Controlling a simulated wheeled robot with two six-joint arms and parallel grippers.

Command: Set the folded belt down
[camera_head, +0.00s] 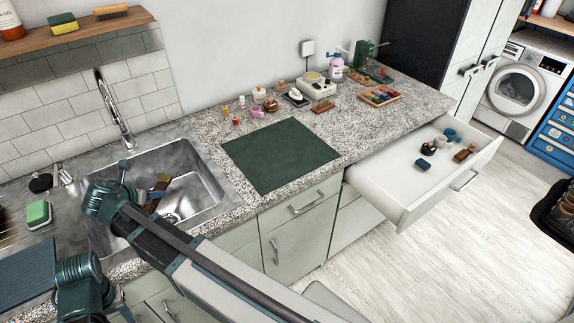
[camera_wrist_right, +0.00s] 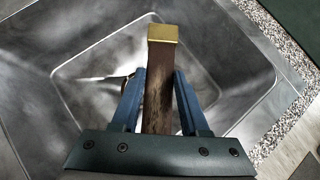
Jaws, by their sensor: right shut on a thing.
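The folded belt (camera_wrist_right: 160,85) is a brown worn strip with a gold-coloured end. In the right wrist view it lies lengthwise between the two blue fingers of my right gripper (camera_wrist_right: 160,95), which is shut on it. The gold end points away from the gripper. In the head view the belt (camera_head: 161,185) shows over the sink basin, partly hidden behind my right arm. I cannot tell whether it touches the basin. My left gripper is not seen; only a teal arm part shows at the lower left.
The steel sink (camera_head: 187,160) has a tall faucet (camera_head: 115,110). A dark green mat (camera_head: 279,155) lies bare on the speckled counter. Small items stand behind it, with a wooden tray (camera_head: 398,97) to the right. An open drawer (camera_head: 385,185) juts out. A green sponge (camera_head: 38,213) sits left.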

